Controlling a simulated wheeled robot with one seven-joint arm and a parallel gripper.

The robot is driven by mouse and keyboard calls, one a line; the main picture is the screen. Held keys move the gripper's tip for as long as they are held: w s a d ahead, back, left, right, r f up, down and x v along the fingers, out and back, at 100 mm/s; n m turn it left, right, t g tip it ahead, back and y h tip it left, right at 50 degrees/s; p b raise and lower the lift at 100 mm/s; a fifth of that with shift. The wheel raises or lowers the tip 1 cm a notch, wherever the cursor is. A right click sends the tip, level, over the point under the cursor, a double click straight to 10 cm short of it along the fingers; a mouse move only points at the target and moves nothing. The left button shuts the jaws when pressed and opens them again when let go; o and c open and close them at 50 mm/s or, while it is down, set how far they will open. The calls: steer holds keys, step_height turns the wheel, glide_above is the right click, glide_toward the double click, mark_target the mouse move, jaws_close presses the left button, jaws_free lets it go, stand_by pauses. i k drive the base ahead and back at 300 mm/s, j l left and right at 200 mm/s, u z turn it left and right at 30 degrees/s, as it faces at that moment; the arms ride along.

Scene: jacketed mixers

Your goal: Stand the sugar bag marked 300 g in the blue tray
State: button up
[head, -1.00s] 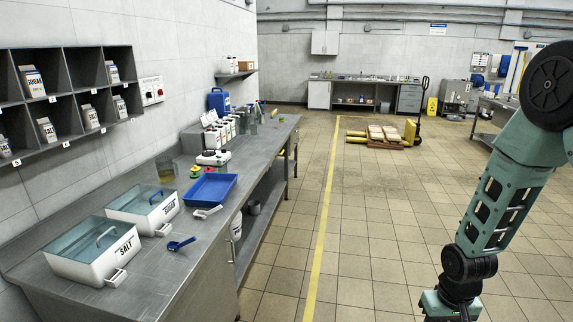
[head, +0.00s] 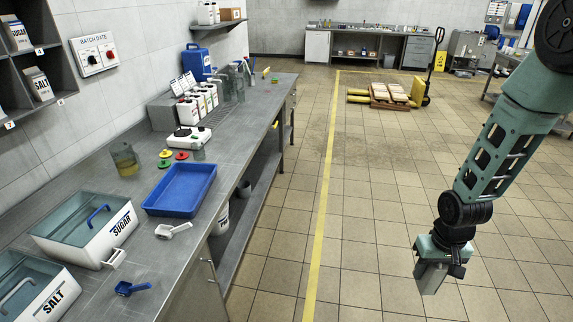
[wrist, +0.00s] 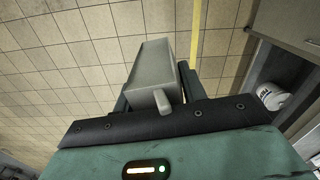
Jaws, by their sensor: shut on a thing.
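My gripper (head: 440,258) hangs over the floor to the right of the bench and points down.
A white scoop (head: 174,230) lies in front of the tray, with a blue scoop (head: 132,288) nearer. The SUGAR bin (head: 112,233) and SALT bin (head: 48,300) stand at left. The floor beside the bench is clear.

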mark_target(170, 206)
steer(key=i, duration=0.85)
steer(key=i+l, duration=0.1)
steer(key=i, duration=0.7)
steer(key=i+u, duration=0.35)
steer(key=i+l+u, duration=0.25)
steer(key=i+u, duration=0.15)
steer(key=u, duration=0.45)
steer(key=i+u, duration=0.15)
steer(key=u, duration=0.25)
steer(key=l+u, duration=0.1)
steer(key=u, duration=0.35)
steer(key=i+u, duration=0.1)
steer(key=u, duration=0.3)
steer(key=l+u, duration=0.15)
steer(key=u, duration=0.3)
steer(key=i+l+u, duration=0.1)
steer(key=u, duration=0.35)
steer(key=l+u, duration=0.1)
steer(key=u, duration=0.3)
